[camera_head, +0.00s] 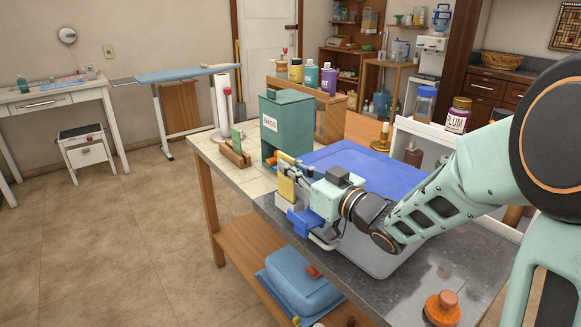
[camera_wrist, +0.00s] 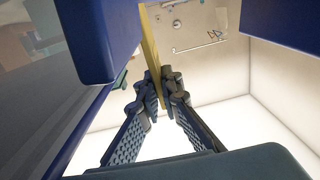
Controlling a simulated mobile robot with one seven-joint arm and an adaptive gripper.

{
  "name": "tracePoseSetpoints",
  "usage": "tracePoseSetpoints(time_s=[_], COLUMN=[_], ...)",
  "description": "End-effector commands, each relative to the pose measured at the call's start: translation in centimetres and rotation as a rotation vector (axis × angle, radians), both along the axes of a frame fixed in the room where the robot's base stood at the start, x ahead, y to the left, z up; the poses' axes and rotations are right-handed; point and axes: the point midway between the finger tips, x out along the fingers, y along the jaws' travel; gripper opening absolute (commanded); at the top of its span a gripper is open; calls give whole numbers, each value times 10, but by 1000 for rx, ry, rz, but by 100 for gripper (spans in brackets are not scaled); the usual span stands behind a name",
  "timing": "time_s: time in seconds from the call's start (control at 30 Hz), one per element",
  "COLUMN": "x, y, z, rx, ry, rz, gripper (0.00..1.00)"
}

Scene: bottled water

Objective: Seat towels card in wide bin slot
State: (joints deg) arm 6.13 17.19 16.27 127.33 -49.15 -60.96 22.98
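A yellow card (camera_head: 286,188) stands upright at my gripper (camera_head: 300,177). In the wrist view the card (camera_wrist: 153,45) shows almost edge-on as a yellow strip between the fingertips of my gripper (camera_wrist: 162,88). The fingers are closed in on it. Any lettering on the card is too small to read. A teal bin (camera_head: 288,128) with a white label that seems to read RAGS stands just behind the card, on the pale tiled part of the bench. I cannot tell where a wide slot is, or whether the card touches the bin.
A wooden holder (camera_head: 235,155) with a green card and a paper roll (camera_head: 222,103) stand left of the bin. A blue panel (camera_head: 350,162) lies right of my gripper. A wooden knob (camera_head: 442,307) sits on the dark bench top (camera_head: 415,290). Bottles stand behind.

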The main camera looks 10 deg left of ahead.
Motion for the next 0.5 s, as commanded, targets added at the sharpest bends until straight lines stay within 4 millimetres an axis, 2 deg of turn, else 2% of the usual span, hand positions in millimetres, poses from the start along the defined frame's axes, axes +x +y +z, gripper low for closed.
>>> tracePoseSetpoints(time_s=[0.5], x=[0], y=[0], z=[-9], rx=[0], ry=[0], rz=[0], gripper=[0])
